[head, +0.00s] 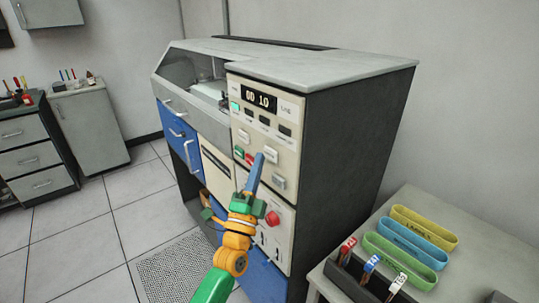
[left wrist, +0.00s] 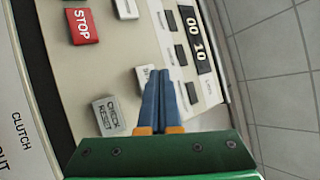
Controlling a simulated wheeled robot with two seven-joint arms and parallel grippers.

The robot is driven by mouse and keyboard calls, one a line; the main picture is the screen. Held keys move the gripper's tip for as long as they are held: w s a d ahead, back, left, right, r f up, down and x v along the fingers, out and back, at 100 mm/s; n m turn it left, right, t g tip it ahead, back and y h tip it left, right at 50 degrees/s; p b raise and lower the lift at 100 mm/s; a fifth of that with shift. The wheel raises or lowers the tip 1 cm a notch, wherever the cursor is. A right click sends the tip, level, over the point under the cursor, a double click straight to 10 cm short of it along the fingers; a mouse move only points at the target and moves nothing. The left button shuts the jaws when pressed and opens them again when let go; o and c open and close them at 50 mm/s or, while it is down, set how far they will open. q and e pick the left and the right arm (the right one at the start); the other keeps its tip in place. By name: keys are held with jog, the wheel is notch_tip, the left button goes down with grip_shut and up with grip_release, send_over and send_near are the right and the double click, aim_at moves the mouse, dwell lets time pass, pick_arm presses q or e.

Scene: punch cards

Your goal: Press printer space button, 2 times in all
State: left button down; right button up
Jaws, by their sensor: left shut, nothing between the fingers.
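The cream control panel (head: 258,128) is on the front of the grey and blue machine. My left gripper (head: 260,157) is shut and empty, its blue fingers pointing up at the panel. In the left wrist view the fingertips (left wrist: 160,72) overlap a white button (left wrist: 145,74), which also shows beside them in the head view (head: 271,155). Most of its label is hidden, so I cannot confirm it is the printer space button. I cannot tell whether the tips touch it. My right gripper is not in view.
Close by are a red STOP button (left wrist: 84,26), a CHECK RESET button (left wrist: 108,113) and a red knob (head: 272,218). The display (head: 259,99) reads 00 10. A side table (head: 480,245) with coloured trays stands at right. Tiled floor (head: 95,235) is open at left.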

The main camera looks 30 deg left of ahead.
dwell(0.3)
pick_arm(q)
jog(key=shift+w+d, duration=0.15)
jog(key=shift+w, duration=0.25)
jog(key=shift+w+d, duration=0.15)
jog(key=shift+w, duration=0.2)
dwell(0.6)
jog(key=shift+s, duration=0.1)
jog(key=shift+s+a+p, duration=0.25)
jog(key=shift+s+p, duration=0.15)
jog(key=shift+s, duration=0.25)
